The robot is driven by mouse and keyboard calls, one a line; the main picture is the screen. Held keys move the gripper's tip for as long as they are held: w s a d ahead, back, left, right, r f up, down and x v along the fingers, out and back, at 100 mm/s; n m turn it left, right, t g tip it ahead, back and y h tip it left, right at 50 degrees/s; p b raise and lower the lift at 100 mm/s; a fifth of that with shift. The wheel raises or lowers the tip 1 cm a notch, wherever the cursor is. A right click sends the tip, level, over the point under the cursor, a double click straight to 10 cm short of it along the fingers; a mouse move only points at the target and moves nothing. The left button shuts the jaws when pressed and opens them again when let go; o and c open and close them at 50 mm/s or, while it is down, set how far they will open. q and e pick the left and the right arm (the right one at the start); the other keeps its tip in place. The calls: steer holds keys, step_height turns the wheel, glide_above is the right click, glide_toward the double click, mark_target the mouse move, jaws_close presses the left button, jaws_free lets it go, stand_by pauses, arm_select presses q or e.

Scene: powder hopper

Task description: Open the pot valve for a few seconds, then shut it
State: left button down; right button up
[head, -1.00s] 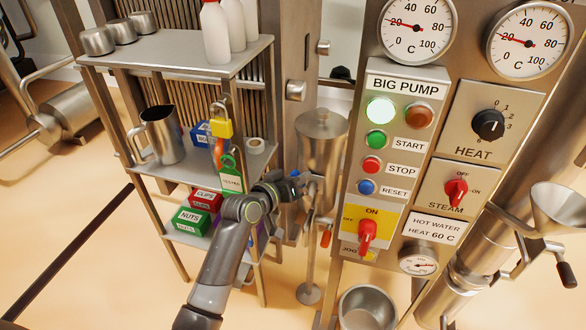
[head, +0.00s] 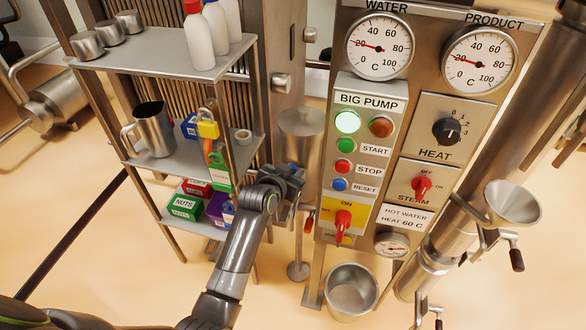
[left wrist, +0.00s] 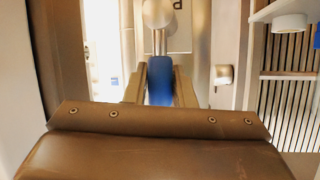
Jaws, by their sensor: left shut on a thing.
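The metal pot (head: 300,135) stands on a stand left of the control panel, with a lid on top. My left gripper (head: 297,172) is at the pot's lower part, and my wrist hides most of the valve there. In the left wrist view my left gripper (left wrist: 160,72) is shut on a blue handle (left wrist: 160,88), which sits between the two fingers. A metal stem (left wrist: 158,40) runs up from the blue handle. Whether the valve is open or shut cannot be told. My right gripper is out of view.
The control panel (head: 372,150) with buttons and red switches stands close right of the pot. A shelf rack (head: 185,55) with bottles, a jug (head: 153,130) and boxes is close on the left. A steel bucket (head: 352,290) and a funnel (head: 512,203) are to the right.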

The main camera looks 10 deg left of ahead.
arm_select(q)
steer(key=shift+s+d+f, duration=0.1)
steer(key=shift+d+f, duration=0.1)
steer(key=c, duration=1.6)
jaws_free()
steer(key=o, duration=0.3)
steer(key=shift+d+r, duration=0.15)
steer(key=shift+d, duration=0.2)
steer(key=shift+o, duration=0.2)
steer(key=shift+a, duration=0.15)
steer(key=shift+s+a+r, duration=0.1)
steer(key=shift+s+r, duration=0.1)
steer(key=shift+s, duration=0.15)
steer(key=v, duration=1.6)
steer(key=shift+s+r, duration=0.15)
steer(key=shift+s, duration=0.05)
steer(key=shift+c, duration=0.2)
stand_by(2.4)
